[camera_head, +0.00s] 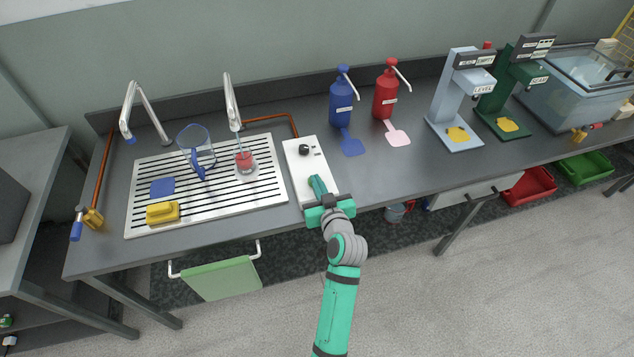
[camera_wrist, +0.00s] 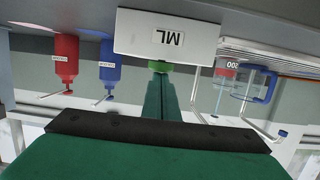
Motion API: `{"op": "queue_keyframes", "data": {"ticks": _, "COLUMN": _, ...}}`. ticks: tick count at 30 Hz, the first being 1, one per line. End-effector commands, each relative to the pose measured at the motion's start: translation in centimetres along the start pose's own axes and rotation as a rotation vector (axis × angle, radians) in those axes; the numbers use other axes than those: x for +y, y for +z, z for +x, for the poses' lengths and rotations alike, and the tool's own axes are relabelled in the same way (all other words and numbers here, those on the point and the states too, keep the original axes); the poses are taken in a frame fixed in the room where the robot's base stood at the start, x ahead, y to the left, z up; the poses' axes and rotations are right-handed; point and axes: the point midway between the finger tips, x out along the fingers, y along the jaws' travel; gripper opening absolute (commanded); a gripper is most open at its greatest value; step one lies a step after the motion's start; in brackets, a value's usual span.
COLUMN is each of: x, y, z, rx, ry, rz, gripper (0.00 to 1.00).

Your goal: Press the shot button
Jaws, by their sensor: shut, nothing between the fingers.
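The white control panel (camera_head: 296,160) lies on the counter right of the sink drainer, with a black knob and small dark marks on its far part. My gripper (camera_head: 317,184) is shut and empty over the near part of this panel and hides what lies beneath it. In the wrist view, the shut fingers (camera_wrist: 160,90) point at a white box lettered ML (camera_wrist: 168,38), shown upside down. A bright green piece (camera_wrist: 159,67), which looks like a button, is right at the fingertips. I cannot tell whether they touch or press it.
A slotted drainer (camera_head: 220,202) with a yellow sponge (camera_head: 162,212), a blue-handled jug (camera_head: 196,150) and a beaker with red contents (camera_head: 244,161) is at left. Blue (camera_head: 342,104) and red (camera_head: 386,97) pump bottles stand behind right.

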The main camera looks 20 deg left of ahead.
Motion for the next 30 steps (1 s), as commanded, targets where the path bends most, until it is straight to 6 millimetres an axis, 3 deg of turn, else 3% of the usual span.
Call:
{"op": "queue_keyframes", "data": {"ticks": 8, "x": 0.0, "y": -4.2, "z": -1.1, "rx": 0.007, "ry": 0.001, "rz": -0.003, "gripper": 0.0}}
{"op": "queue_keyframes", "data": {"ticks": 18, "x": 0.0, "y": -3.8, "z": -8.2, "rx": 0.005, "ry": 0.002, "rz": 0.0, "gripper": 0.0}}
{"op": "queue_keyframes", "data": {"ticks": 24, "x": 0.0, "y": -3.8, "z": -10.4, "rx": 0.005, "ry": 0.001, "rz": 0.0, "gripper": 0.0}}
{"op": "queue_keyframes", "data": {"ticks": 30, "x": 0.0, "y": -3.8, "z": -11.0, "rx": 0.005, "ry": 0.0, "rz": -0.001, "gripper": 0.0}}
